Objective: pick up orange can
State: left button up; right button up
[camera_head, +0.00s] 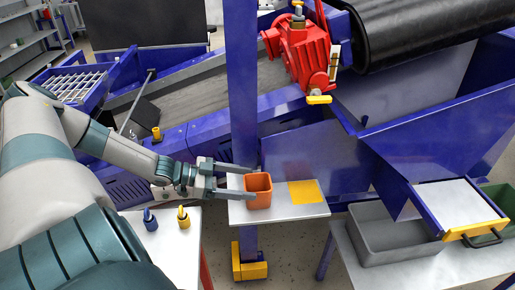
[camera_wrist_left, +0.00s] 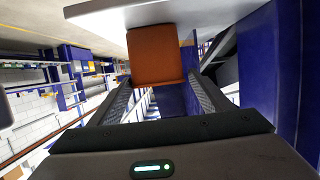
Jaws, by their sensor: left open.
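The orange can (camera_head: 258,192) is a square, open-topped cup standing upright on a small white shelf (camera_head: 290,213) fixed by a blue post. My left gripper (camera_head: 250,182) comes in from the left, with its open fingers reaching to the can, one on the far side and one on the near side. Whether the fingers touch it I cannot tell. In the left wrist view the can (camera_wrist_left: 157,55) shows ahead, between the ends of the two fingers (camera_wrist_left: 158,88). My right gripper is not in view.
A yellow square (camera_head: 305,191) lies on the shelf right of the can. The blue post (camera_head: 242,90) rises close behind the gripper. A white table (camera_head: 165,235) with a blue and a yellow item stands at lower left. A grey bin (camera_head: 385,235) is at right.

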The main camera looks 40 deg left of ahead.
aim_at(269, 186)
pick_arm(q)
jog(key=shift+x, duration=1.55)
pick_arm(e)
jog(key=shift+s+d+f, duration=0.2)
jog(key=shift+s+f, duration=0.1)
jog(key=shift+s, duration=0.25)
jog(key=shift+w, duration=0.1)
pick_arm(q)
jog(key=shift+w+d, duration=0.1)
jog(key=shift+w+d+f+p, duration=0.1)
jog(key=shift+w+d+p, duration=0.25)
jog(key=shift+w+d, duration=0.1)
jog(key=p+x, duration=0.1)
jog(key=x, duration=0.2)
jog(key=shift+w+d+f, duration=0.2)
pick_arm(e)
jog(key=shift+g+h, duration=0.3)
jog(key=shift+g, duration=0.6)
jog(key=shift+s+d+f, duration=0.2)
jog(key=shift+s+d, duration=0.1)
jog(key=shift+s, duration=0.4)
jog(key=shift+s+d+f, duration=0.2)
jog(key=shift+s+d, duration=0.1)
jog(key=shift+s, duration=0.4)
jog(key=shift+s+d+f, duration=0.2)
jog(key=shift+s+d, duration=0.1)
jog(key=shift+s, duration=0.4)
pick_arm(q)
jog(key=c, duration=0.9)
